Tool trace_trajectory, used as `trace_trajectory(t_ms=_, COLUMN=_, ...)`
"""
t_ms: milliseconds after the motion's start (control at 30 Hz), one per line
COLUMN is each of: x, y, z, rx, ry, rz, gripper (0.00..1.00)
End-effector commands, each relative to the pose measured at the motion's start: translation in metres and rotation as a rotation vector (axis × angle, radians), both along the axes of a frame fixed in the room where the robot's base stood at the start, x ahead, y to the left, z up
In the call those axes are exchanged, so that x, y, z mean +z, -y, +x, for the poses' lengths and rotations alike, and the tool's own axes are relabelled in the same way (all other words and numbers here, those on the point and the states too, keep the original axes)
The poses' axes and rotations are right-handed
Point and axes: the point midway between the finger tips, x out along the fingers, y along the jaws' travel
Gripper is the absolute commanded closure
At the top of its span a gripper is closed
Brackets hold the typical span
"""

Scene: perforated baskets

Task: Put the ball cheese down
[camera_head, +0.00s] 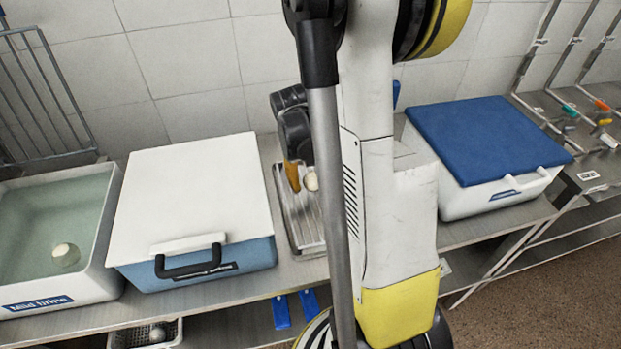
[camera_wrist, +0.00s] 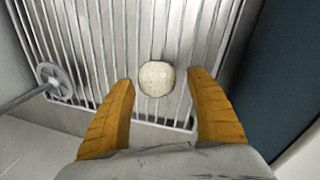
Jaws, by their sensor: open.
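The ball cheese (camera_wrist: 156,78), round and off-white, rests on a metal slatted rack (camera_wrist: 88,30) in the wrist view. In the head view the ball cheese (camera_head: 311,181) shows over the ribbed metal tray (camera_head: 304,232), partly beside my arm. My gripper (camera_wrist: 160,80) is open, its two orange fingers apart on either side of the ball with a gap visible at each side. In the head view my gripper (camera_head: 295,176) is partly hidden by my own arm.
A white-lidded cooler (camera_head: 190,190) stands left of the tray, a blue-lidded one (camera_head: 485,140) to the right. A brine tub (camera_head: 88,215) at far left holds another pale ball (camera_head: 66,254). A perforated basket (camera_head: 128,338) sits on the lower shelf.

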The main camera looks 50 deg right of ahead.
Motion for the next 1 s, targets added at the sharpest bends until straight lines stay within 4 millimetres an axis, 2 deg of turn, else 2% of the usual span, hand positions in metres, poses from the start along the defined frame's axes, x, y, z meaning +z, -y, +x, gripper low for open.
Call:
trace_trajectory(t_ms=200, x=0.053, y=-0.01, z=0.002, rx=0.001, ry=0.0, rz=0.0, gripper=0.35)
trace_trajectory(t_ms=400, x=0.091, y=-0.017, z=0.004, rx=0.001, ry=0.0, rz=0.0, gripper=0.35)
trace_trajectory(t_ms=533, x=0.104, y=-0.019, z=0.005, rx=0.0, ry=0.0, rz=0.0, gripper=0.35)
trace_trajectory(t_ms=733, x=0.111, y=-0.024, z=0.005, rx=0.007, ry=0.008, rz=-0.001, gripper=0.35)
trace_trajectory(t_ms=867, x=0.13, y=-0.051, z=0.006, rx=0.046, ry=0.069, rz=-0.006, gripper=0.35)
trace_trajectory(t_ms=1000, x=0.163, y=-0.109, z=0.001, rx=0.124, ry=0.209, rz=-0.006, gripper=0.35)
